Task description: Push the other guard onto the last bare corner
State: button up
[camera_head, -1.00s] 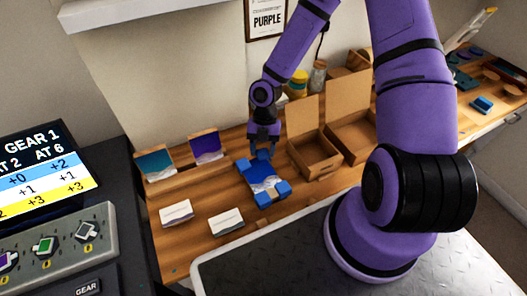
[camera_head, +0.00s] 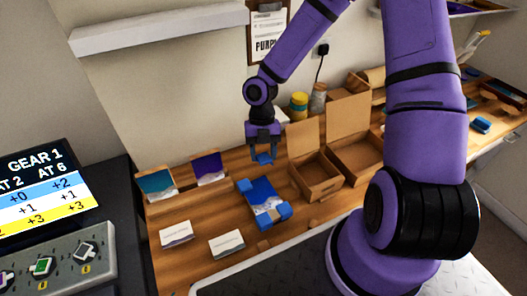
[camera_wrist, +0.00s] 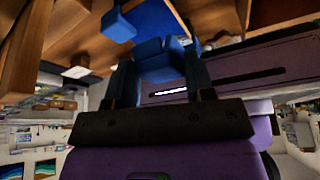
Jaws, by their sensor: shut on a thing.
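The blue panel (camera_head: 262,195) lies flat on the wooden bench with a pale pattern on its top. Blue guards sit on its back left corner (camera_head: 243,185), its front right corner (camera_head: 284,210) and its front left corner (camera_head: 264,222). The back right corner looks bare. My gripper (camera_head: 264,154) is shut on a blue guard (camera_head: 263,160), apart from the panel and behind its bare corner. In the wrist view the held guard (camera_wrist: 160,60) shows between my fingers, with the panel (camera_wrist: 152,15) and one fitted guard (camera_wrist: 117,25) beyond it.
Two open cardboard boxes (camera_head: 316,178) stand right of the panel. Two white cards (camera_head: 226,244) lie to its left, and a wooden rack (camera_head: 187,190) with two coloured panels stands behind them. A yellow jar (camera_head: 298,106) stands at the back. Another blue piece (camera_head: 481,125) lies far right.

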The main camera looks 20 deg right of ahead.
aim_at(263, 179)
jog(key=shift+f, duration=3.05)
jog(key=shift+f, duration=0.9)
jog(key=shift+c, duration=0.2)
jog(key=shift+s+a+f, duration=0.1)
jog(key=shift+a, duration=0.05)
jog(key=o, duration=1)
jog(key=shift+r, duration=4)
grip_shut()
